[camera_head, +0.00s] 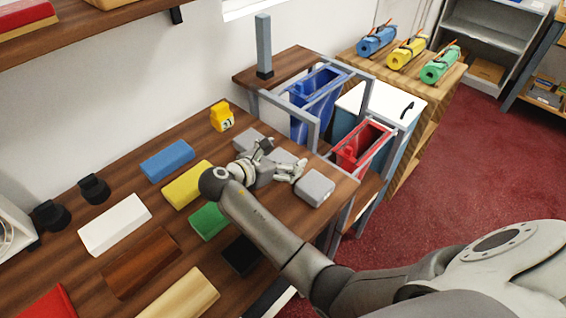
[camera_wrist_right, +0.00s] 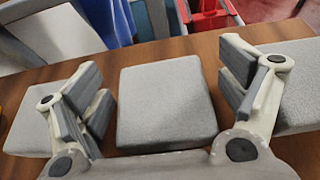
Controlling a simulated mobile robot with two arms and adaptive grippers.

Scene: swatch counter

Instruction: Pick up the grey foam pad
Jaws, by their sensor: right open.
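Three similar grey blocks lie in a row near the counter's far right edge; I cannot tell by look which are foam. The middle grey block (camera_head: 285,157) is partly hidden by my right gripper (camera_head: 279,168) in the head view. In the wrist view this middle block (camera_wrist_right: 165,104) lies between the two spread fingers of the right gripper (camera_wrist_right: 168,90), which is open and empty. Another grey block (camera_head: 248,139) lies to the left and one (camera_head: 315,187) to the right. My left gripper is not in view.
Blue (camera_head: 167,160), yellow (camera_head: 188,184), green (camera_head: 209,221) and white (camera_head: 115,224) blocks lie on the wooden counter (camera_head: 145,200). A yellow numbered marker (camera_head: 222,117) stands behind. A blue bin (camera_head: 318,100) and a red bin (camera_head: 362,146) sit in frames beyond the edge.

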